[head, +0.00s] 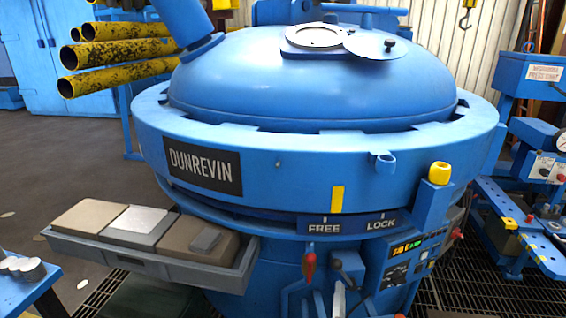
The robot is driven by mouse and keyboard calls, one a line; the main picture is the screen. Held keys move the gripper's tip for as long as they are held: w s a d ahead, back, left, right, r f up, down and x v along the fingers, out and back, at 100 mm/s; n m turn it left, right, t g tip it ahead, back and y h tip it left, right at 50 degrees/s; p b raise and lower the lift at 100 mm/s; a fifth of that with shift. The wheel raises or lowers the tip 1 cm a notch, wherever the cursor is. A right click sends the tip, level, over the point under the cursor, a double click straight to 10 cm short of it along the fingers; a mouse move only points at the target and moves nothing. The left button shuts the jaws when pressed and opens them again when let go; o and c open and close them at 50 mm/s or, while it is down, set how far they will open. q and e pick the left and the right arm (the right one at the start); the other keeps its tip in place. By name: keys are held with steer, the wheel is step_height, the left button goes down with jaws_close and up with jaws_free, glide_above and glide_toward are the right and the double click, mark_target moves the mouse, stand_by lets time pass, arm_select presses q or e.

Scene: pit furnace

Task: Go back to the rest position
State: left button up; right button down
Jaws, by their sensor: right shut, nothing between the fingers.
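My left gripper is not in view.
A grey tray (150,262) with brown and grey blocks juts out at the furnace's left. Yellow pipes (110,55) stick out at upper left. A blue bench with gauges (535,240) stands at right, a blue table corner (22,290) at lower left. Floor at left is open.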

steer(key=s+a+f+n+g+y, duration=0.1)
steer(key=s+a+n+g+y, duration=0.35)
steer(key=s+n+y, duration=0.35)
steer(key=s+d+f+n+g+h, duration=0.1)
steer(key=s+d+f+n+g, duration=0.15)
steer(key=s, duration=0.45)
steer(key=s+d+f+n+g+h, duration=0.15)
steer(key=s+g, duration=0.25)
steer(key=s, duration=0.4)
steer(key=s+d+f+n+g+h, duration=0.1)
steer(key=s+d+f+n+g, duration=0.2)
steer(key=s, duration=0.4)
arm_select(q)
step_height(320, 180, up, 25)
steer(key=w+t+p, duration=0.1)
steer(key=p, duration=2)
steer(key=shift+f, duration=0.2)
arm_select(e)
step_height(320, 180, up, 24)
steer(key=w+m, duration=0.1)
steer(key=shift+w+a, duration=0.35)
steer(key=shift+a, duration=0.1)
